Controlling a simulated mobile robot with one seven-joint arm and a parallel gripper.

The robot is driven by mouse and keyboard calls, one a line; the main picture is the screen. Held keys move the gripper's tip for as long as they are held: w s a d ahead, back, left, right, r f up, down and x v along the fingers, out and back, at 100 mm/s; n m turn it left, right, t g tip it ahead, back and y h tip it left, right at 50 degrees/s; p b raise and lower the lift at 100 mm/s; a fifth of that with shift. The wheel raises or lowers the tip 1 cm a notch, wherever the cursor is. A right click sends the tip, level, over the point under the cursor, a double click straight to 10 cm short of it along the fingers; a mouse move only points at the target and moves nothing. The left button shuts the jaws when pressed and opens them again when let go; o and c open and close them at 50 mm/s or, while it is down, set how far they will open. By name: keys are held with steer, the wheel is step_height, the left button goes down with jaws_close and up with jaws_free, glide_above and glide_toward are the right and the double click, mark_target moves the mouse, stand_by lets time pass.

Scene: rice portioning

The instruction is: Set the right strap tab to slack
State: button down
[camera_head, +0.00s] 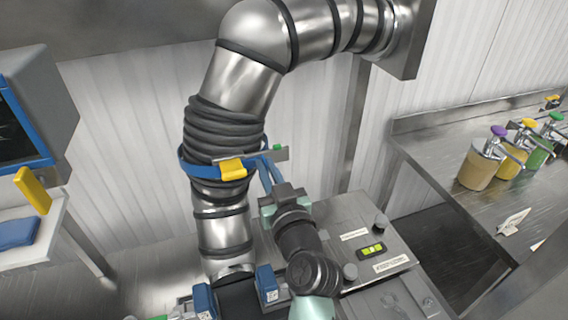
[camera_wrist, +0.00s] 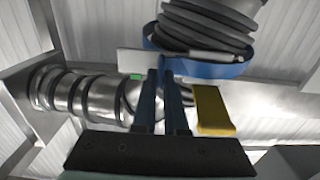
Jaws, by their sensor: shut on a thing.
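A blue strap (camera_head: 190,168) rings the ribbed metal duct, with a yellow piece (camera_head: 232,169) on its front. A pale bar (camera_head: 280,155) with a green end sits behind the strap on the right; in the wrist view the bar (camera_wrist: 132,62) and its green mark (camera_wrist: 136,77) are left of the fingers. My gripper (camera_head: 265,165) has its two blue fingers at the strap's right side, beside the yellow piece. In the wrist view the gripper (camera_wrist: 163,72) is nearly closed at the strap (camera_wrist: 215,70). The strap tab between the fingertips is mostly hidden by them.
Below stands a metal machine (camera_head: 340,240) with knobs and a small lit display (camera_head: 372,250). A counter (camera_head: 480,195) with pump-top sauce containers (camera_head: 480,165) is at right. A screen unit (camera_head: 45,110) with another yellow tab (camera_head: 32,190) is at left.

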steer(key=shift+s+a, duration=0.2)
steer(key=shift+a, duration=0.3)
steer(key=c, duration=1)
jaws_free()
steer(key=shift+d, duration=0.1)
steer(key=shift+o, duration=0.2)
steer(key=shift+d, duration=0.1)
steer(key=b+v, duration=0.5)
steer(key=v, duration=0.8)
steer(key=shift+w, duration=0.1)
